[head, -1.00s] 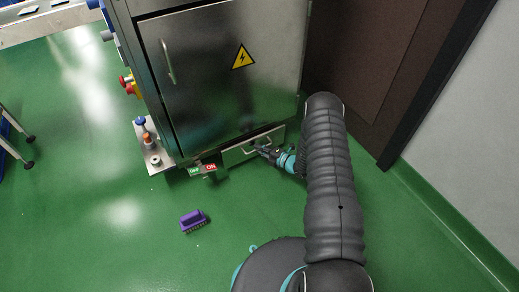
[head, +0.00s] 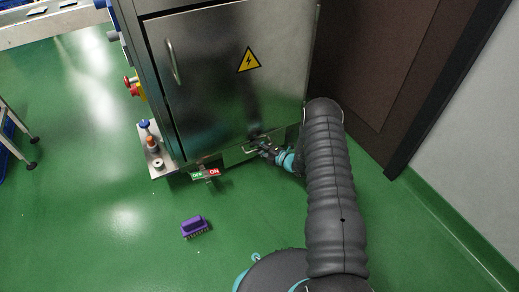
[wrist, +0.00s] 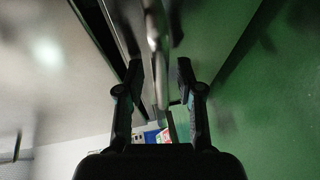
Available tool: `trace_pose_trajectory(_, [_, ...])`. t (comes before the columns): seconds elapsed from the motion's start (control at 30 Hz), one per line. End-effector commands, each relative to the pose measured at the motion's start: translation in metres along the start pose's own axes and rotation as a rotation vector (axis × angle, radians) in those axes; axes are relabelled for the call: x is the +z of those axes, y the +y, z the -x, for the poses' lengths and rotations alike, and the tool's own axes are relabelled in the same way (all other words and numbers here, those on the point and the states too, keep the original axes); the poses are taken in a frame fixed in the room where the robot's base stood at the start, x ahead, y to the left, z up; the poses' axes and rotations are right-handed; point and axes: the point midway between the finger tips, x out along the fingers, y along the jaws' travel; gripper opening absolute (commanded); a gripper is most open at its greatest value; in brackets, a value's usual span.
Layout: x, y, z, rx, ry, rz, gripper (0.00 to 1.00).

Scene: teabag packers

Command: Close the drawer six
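The low drawer (head: 238,153) sits at the foot of the steel cabinet, and its front is nearly level with the cabinet face. My arm hides part of it, and I see no number on it. My gripper (head: 258,143) is at the drawer front, by its handle. In the wrist view a metal bar (wrist: 157,60), which looks like the handle, runs between the two fingers of my gripper (wrist: 158,78). The fingers stand apart with gaps on both sides of the bar, so the gripper is open.
The steel cabinet (head: 215,75) has a closed door with a handle and a yellow warning sign (head: 248,60). An OFF/ON sign (head: 205,174) is by its lower edge. A purple brush (head: 195,226) lies on the green floor. A brown door (head: 365,70) and wall are to the right.

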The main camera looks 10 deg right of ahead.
Motion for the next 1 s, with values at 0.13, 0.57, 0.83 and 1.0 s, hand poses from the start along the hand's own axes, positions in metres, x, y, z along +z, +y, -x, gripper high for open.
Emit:
trace_pose_trajectory(0.13, [0.000, -0.001, 0.001, 0.000, -0.001, -0.001, 0.37])
trace_pose_trajectory(0.57, [0.001, -0.001, 0.044, -0.001, -0.003, -0.003, 0.37])
trace_pose_trajectory(0.83, [0.001, 0.000, 0.095, -0.001, -0.003, -0.003, 0.37])
trace_pose_trajectory(1.0, [0.000, 0.000, 0.113, 0.000, -0.001, -0.002, 0.37])
